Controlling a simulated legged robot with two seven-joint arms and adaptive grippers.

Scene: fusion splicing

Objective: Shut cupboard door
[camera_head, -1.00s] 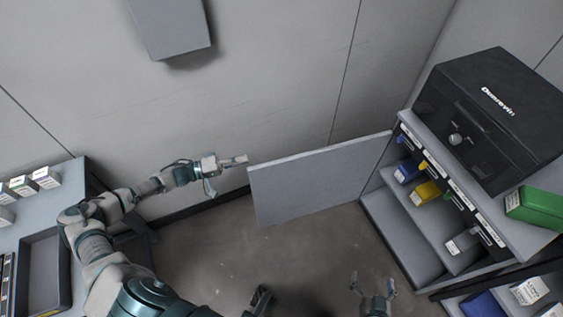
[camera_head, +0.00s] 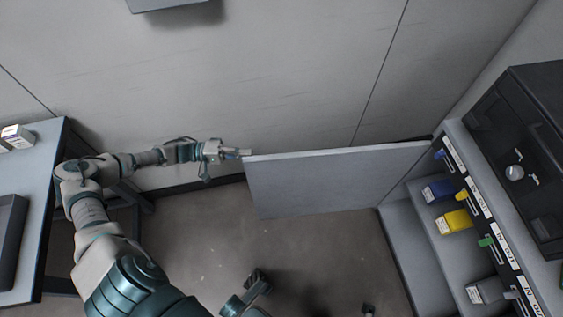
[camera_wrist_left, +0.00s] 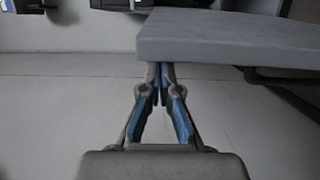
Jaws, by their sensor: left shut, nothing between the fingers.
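The grey cupboard door (camera_head: 330,183) stands wide open, swung out to the left from the cupboard (camera_head: 415,245) at the right of the head view. My left gripper (camera_head: 246,153) is shut and empty at the door's free upper left corner, on the wall side. I cannot tell whether it touches the door. In the left wrist view the shut fingertips (camera_wrist_left: 161,70) are close below the edge of a grey panel (camera_wrist_left: 230,38), which looks like the door. My right gripper cannot be made out clearly; a dark arm part shows at the bottom of the head view.
The cupboard holds blue and yellow boxes (camera_head: 454,221) on its inner shelf, and a black machine (camera_head: 525,150) stands on top. A table (camera_head: 40,190) with a tray is at the left. The floor (camera_head: 330,255) before the door is clear.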

